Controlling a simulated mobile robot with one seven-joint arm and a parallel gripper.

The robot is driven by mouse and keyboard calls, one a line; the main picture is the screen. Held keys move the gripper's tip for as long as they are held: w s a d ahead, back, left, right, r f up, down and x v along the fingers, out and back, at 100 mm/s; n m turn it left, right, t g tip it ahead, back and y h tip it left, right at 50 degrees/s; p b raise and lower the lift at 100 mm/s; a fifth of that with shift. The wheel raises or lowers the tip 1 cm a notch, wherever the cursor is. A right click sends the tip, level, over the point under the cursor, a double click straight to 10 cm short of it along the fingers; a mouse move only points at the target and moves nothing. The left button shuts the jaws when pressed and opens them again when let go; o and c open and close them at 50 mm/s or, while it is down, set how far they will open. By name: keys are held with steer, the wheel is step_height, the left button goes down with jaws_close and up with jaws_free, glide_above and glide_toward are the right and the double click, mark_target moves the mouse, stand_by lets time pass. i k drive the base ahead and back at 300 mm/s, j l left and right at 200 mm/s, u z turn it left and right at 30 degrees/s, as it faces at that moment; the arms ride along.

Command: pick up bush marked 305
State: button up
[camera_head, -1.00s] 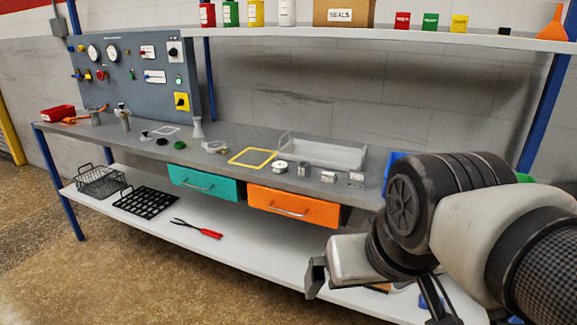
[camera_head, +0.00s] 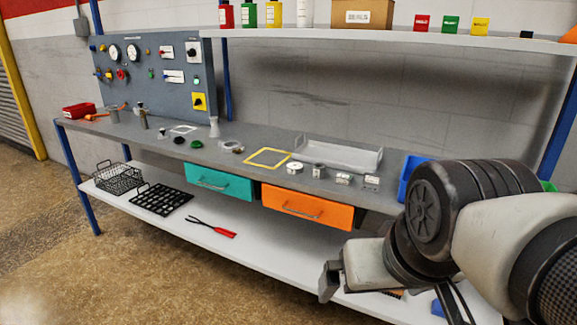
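Several small metal parts stand in a row on the grey bench top, right of the yellow square outline. They are a pale round one with a dark centre (camera_head: 294,168), a grey upright cylinder (camera_head: 319,171), and two silvery pieces with white labels (camera_head: 343,179) (camera_head: 371,182). The labels are too small to read, so I cannot tell which is the bush marked 305. My gripper (camera_head: 330,282) is low at the front right, in front of the bench and well apart from these parts. Its fingers are mostly hidden, and I cannot tell whether they are open.
A yellow square outline (camera_head: 268,157) and a clear tray (camera_head: 340,154) are on the bench. Teal (camera_head: 220,183) and orange (camera_head: 306,208) drawers hang below its front edge. A blue bin (camera_head: 408,181) is partly behind my arm. Open floor lies at the front left.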

mark_target(319, 168)
steer(key=i+j+z, duration=0.25)
steer(key=i+j, duration=0.45)
